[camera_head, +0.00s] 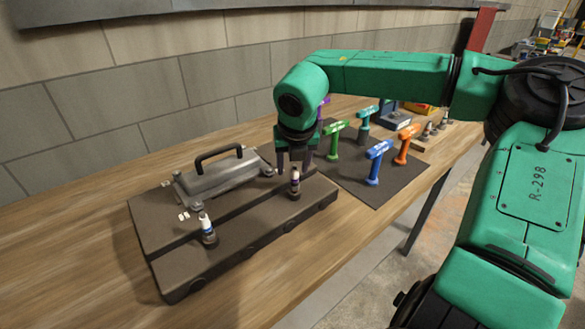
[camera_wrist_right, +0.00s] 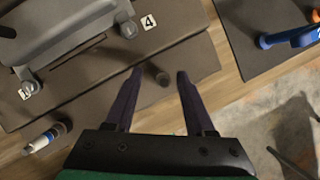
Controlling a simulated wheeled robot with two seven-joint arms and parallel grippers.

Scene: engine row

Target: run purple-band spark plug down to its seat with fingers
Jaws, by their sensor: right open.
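The purple-band spark plug (camera_head: 295,184) stands upright in the right part of the dark engine block (camera_head: 245,250), its body above the block's top. My right gripper (camera_head: 294,167) is open above it, fingers pointing down on either side of its top. In the right wrist view my right gripper (camera_wrist_right: 160,73) shows two spread fingers. A short dark round shape between them (camera_wrist_right: 158,75) is probably the plug; its band cannot be made out there. I cannot tell whether a finger touches it. My left gripper is not in view.
A blue-band plug (camera_head: 208,230) stands to the left in the block. A grey cover (camera_head: 218,178) with a black handle lies behind. Several coloured T-handled tools (camera_head: 376,160) stand on a dark mat (camera_head: 378,193) at right. Bare wooden table lies at the front left.

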